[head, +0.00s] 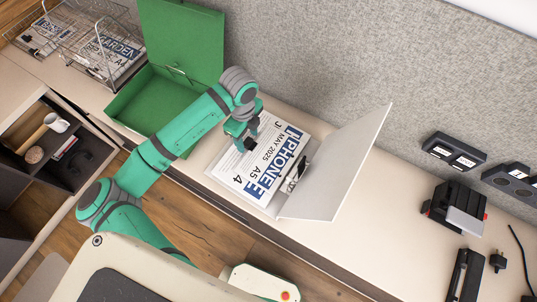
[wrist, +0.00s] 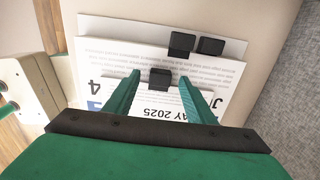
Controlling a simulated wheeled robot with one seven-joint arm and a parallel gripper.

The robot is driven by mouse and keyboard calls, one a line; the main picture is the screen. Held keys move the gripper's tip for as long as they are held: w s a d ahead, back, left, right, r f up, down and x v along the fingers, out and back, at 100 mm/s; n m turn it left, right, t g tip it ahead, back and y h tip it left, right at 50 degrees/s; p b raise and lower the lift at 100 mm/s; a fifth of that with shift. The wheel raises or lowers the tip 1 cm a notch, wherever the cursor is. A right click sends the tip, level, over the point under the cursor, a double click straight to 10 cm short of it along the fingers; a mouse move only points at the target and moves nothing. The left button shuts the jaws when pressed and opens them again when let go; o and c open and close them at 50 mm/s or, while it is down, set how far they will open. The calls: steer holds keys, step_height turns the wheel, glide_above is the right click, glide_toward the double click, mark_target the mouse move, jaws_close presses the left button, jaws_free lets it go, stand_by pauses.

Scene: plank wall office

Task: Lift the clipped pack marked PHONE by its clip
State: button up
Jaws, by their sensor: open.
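The pack marked PHONE (head: 236,168) is a stack of white printed sheets with large blue letters, lying flat on the desk. In the wrist view, the green fingers of my gripper (wrist: 158,82) are spread over the printed sheets (wrist: 110,58), where "2025" reads upside down.
The white panel (head: 345,165) stands tilted at the pack's right. An open green box (head: 185,35) is behind my arm. Wire trays with papers (head: 98,62) stand at far left. A black stapler (head: 467,275) and black devices (head: 455,210) lie right; desk between is clear.

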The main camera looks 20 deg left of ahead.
steer(key=shift+f, duration=0.7)
jaws_close()
steer(key=shift+r, duration=0.1)
step_height(320, 180, up, 28)
stand_by(0.4)
